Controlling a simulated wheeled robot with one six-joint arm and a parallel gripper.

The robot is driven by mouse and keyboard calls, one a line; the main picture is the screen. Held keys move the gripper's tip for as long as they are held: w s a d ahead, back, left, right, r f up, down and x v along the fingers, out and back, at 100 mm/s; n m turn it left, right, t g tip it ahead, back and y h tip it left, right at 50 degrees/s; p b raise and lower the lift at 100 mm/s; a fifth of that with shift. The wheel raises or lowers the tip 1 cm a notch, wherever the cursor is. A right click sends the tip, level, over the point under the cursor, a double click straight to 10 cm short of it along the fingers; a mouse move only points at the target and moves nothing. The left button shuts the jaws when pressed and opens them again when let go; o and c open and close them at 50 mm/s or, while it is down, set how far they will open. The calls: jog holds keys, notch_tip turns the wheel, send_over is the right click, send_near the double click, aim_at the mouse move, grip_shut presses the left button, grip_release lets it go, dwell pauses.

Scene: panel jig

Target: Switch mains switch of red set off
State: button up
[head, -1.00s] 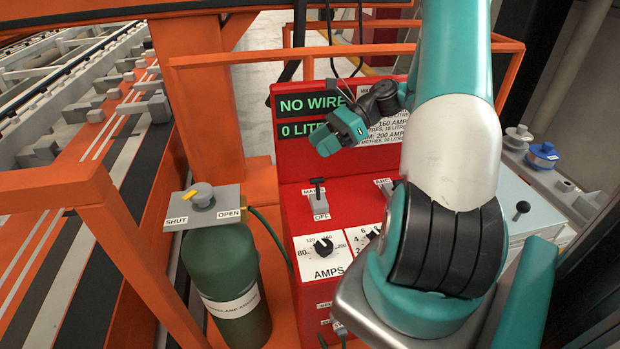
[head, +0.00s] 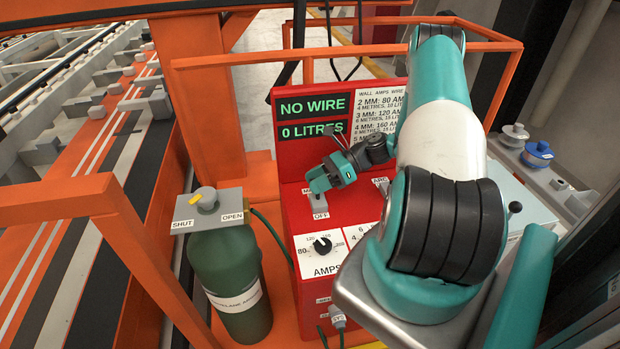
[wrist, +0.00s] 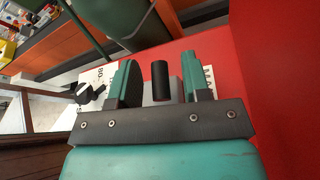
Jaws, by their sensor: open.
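The red set (head: 290,165) stands in the middle of the head view, with displays reading "NO WIRE" and "0 LITRES". Its mains switch (head: 320,203) is a grey plate with an "OFF" label below it; my gripper hides its lever in the head view. In the wrist view the black lever (wrist: 160,80) stands between my two fingers, with gaps visible beside it. My gripper (head: 318,188) is open and sits right at the switch. I cannot tell whether a finger touches the lever.
A green gas bottle (head: 228,270) with a yellow-handled valve marked SHUT and OPEN stands to the left. The amps dial (head: 322,245) is just below the switch. An orange rail (head: 350,20) runs behind the set. Spools (head: 537,152) lie at the right.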

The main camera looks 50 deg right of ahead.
aim_at(314, 206)
jog(key=shift+x, duration=0.9)
grip_shut()
jog(key=shift+s, duration=0.1)
jog(key=n+t, duration=0.1)
jog(key=s+a+n+h, duration=0.1)
jog(key=shift+s+r+n+t, duration=0.15)
jog(key=shift+r+n+t, duration=0.1)
jog(key=shift+n+t, duration=0.15)
jog(key=n+b, duration=0.1)
jog(key=s+a+n+t+h+b, duration=0.1)
jog(key=s+n+t+b, duration=0.1)
jog(key=n, duration=0.1)
jog(key=shift+a+f+h+b, duration=0.2)
jog(key=shift+h+b, duration=0.1)
jog(key=shift+b, duration=0.1)
jog(key=shift+t, duration=0.3)
grip_release()
jog(key=shift+a, duration=0.1)
